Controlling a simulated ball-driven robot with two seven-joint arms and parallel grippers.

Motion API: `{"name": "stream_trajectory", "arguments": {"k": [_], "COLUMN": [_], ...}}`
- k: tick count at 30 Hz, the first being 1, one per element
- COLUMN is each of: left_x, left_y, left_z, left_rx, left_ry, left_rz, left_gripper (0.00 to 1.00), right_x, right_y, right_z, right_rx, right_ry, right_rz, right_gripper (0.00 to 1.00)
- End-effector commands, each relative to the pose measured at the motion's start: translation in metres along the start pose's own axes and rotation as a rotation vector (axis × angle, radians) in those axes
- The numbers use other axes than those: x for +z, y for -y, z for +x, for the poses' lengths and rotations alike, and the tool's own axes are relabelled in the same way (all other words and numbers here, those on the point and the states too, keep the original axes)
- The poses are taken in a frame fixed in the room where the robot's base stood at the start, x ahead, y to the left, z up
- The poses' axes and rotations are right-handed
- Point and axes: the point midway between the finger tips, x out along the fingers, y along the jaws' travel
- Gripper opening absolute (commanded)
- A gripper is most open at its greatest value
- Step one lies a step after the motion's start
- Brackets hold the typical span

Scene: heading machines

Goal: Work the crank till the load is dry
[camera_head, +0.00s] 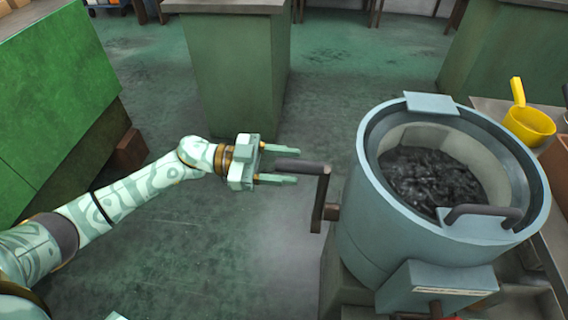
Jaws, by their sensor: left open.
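A grey-blue drum machine (375,225) stands at the right with its round top open. A dark load (430,178) of small pieces lies inside its pale inner basket (489,165); I cannot tell if it is wet. A dark crank (320,199) sticks out of the drum's left side, with its handle (302,166) pointing left. My left gripper (277,164) is open, with its fingers on either side of the handle's left end. I cannot tell whether they touch it. My right gripper is not in view.
A curved dark handle (483,213) sits on the drum's near rim. A yellow ladle (529,124) lies on the bench at the right. Green cabinets stand left (55,95) and behind (236,75). The floor (215,250) left of the drum is clear.

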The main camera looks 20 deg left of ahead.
Motion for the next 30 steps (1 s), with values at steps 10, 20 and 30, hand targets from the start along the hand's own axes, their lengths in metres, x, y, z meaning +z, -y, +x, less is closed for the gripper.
{"name": "stream_trajectory", "arguments": {"k": [10,20,30], "left_x": [0.0,-0.003,-0.005], "left_y": [0.0,-0.01,-0.05], "left_z": [-0.001,-0.001,-0.001], "left_rx": [0.0,0.0,0.001], "left_ry": [0.0,0.001,0.001], "left_rz": [0.0,0.058,0.304], "left_gripper": [0.0,0.0,0.0], "right_x": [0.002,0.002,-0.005], "right_y": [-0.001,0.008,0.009], "right_z": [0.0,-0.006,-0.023], "right_rx": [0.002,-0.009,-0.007], "right_ry": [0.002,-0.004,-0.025], "right_rz": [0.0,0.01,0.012], "right_gripper": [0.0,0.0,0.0]}}
